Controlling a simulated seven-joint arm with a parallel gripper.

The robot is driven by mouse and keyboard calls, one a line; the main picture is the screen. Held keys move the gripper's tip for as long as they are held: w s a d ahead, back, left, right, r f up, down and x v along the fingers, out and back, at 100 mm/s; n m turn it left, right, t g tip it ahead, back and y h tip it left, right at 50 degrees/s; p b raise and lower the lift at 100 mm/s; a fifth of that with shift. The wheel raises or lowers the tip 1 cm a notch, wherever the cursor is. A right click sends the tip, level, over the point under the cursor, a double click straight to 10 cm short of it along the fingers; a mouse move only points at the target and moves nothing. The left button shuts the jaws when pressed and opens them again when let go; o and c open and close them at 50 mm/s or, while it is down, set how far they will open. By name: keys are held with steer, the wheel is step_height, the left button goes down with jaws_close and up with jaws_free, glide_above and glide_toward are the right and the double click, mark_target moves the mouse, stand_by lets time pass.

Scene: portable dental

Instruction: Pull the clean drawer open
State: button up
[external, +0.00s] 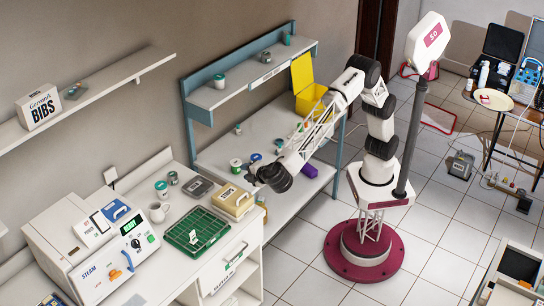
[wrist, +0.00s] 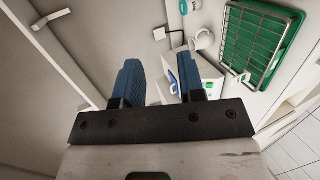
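The white cabinet at the front of the counter has a drawer (external: 222,268) with a bar handle and a small label with green on it, in the external view. The drawer front looks flush with the cabinet; the label is too small to read surely. I cannot identify the drawer's handle in the wrist view.
A green tray with a wire rack (external: 196,231) sits on the counter above the drawer. A sterilizer (external: 95,250) stands left, with a mug (external: 159,211) nearby. A cream box (external: 232,202) stands behind the tray. Tiled floor (external: 300,262) right of the cabinet is clear.

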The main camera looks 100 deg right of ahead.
steer(key=a+f+n+t, duration=0.1)
steer(key=a+f, duration=0.1)
steer(key=a, duration=0.4)
steer(key=a+f+t, duration=0.1)
steer(key=a+f, duration=0.2)
steer(key=a, duration=0.4)
glide_toward(239, 253)
steer(key=w+d+f, duration=0.1)
steer(key=d, duration=0.1)
steer(key=shift+w+f, duration=0.15)
steer(key=shift+f, duration=0.05)
steer(key=shift+x, duration=3.9)
steer(key=shift+r, duration=0.2)
jaws_close()
